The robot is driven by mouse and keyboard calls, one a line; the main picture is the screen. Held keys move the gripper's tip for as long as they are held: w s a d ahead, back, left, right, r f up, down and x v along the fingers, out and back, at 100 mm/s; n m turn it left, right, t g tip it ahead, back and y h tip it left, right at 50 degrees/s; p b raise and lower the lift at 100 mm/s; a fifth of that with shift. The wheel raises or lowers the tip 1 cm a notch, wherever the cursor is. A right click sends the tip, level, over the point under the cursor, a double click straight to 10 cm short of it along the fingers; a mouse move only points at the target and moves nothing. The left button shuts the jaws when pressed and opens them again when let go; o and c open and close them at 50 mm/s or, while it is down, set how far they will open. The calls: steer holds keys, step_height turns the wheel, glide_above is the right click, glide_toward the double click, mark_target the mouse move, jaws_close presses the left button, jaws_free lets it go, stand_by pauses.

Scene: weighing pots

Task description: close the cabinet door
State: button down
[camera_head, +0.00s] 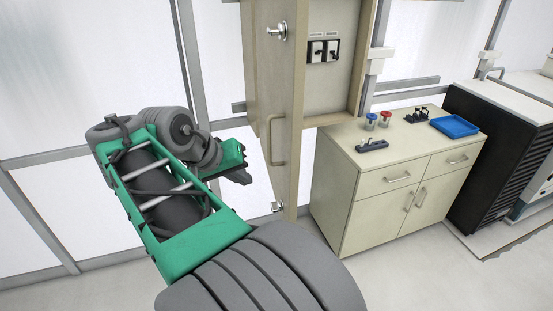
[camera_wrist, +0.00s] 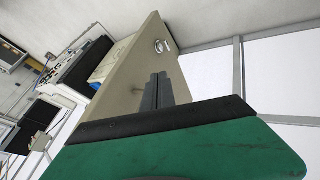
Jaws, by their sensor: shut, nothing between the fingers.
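The beige cabinet door (camera_head: 278,95) stands open in the head view, swung out toward the camera, with its handle side facing left. Its bar handle (camera_head: 278,140) is at mid-height. The cabinet (camera_head: 335,83) behind it shows its open inside. My gripper (camera_head: 243,171) is shut and empty, to the left of the door's outer face at about handle height or slightly below. In the wrist view, the shut fingers (camera_wrist: 157,92) point at the beige door panel (camera_wrist: 135,75), near a round metal fitting (camera_wrist: 161,47). I cannot tell whether they touch it.
A low beige cupboard (camera_head: 345,195) stands right of the door, bearing a blue tray (camera_head: 454,126), small red and blue-topped pots (camera_head: 385,119) and small dark devices. Switches (camera_head: 323,50) are inside the open cabinet. A black unit (camera_head: 497,140) stands farther right. Framed wall panels are behind my arm.

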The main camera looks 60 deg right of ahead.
glide_toward(284, 192)
step_height(284, 192, down, 3)
steer(key=w, duration=0.2)
steer(key=s+d, duration=0.2)
steer(key=shift+s+d+f, duration=0.25)
steer(key=shift+s+f, duration=0.05)
steer(key=shift+s, duration=0.1)
